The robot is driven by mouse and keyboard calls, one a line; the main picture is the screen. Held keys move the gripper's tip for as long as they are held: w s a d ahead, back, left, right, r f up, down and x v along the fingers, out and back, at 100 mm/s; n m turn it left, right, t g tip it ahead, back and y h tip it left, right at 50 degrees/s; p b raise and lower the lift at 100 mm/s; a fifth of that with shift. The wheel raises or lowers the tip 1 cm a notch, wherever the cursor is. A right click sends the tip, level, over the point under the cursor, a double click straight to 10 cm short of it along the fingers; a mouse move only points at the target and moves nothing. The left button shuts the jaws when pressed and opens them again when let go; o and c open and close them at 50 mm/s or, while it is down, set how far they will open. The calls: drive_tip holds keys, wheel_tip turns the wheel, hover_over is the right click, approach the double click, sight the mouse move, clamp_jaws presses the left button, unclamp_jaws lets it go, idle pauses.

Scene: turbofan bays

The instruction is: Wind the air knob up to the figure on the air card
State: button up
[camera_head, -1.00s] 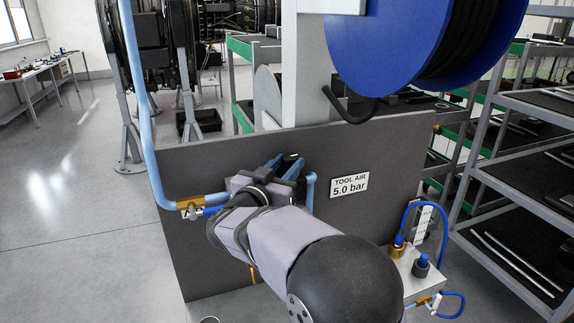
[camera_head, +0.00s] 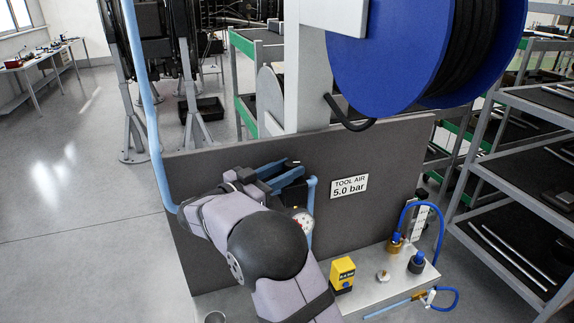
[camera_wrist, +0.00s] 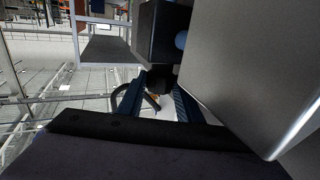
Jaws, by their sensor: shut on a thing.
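The air card (camera_head: 350,187) on the dark panel reads "TOOL AIR 5.0 bar". My gripper (camera_head: 290,173) is in front of the panel, left of the card, with its blue fingers pointing right. In the wrist view its fingers (camera_wrist: 158,98) are shut around a dark, round knob (camera_wrist: 160,80), which appears to be the air knob. In the head view the fingers mostly hide the knob. A small round gauge (camera_head: 304,222) with a white and red face shows below the gripper, partly covered by my arm. Its needle is too small to read.
A light blue pipe (camera_head: 311,205) runs beside the gauge. A blue hose reel (camera_head: 385,55) hangs above the panel (camera_head: 395,160). The metal ledge (camera_head: 372,295) carries a yellow block (camera_head: 342,272) and blue hose fittings (camera_head: 417,263). Shelving (camera_head: 520,200) stands at right.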

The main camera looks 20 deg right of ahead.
drive_tip(key=shift+r, duration=0.1)
drive_tip(key=o, duration=1)
drive_tip(key=shift+o, duration=0.2)
drive_tip(key=shift+s+a+b, duration=0.15)
drive_tip(key=shift+a+b, duration=0.25)
drive_tip(key=shift+a, duration=0.05)
drive_tip(key=b+v, duration=0.3)
drive_tip(key=v, duration=0.3)
drive_tip(key=shift+a, duration=0.25)
drive_tip(key=shift+s, duration=0.1)
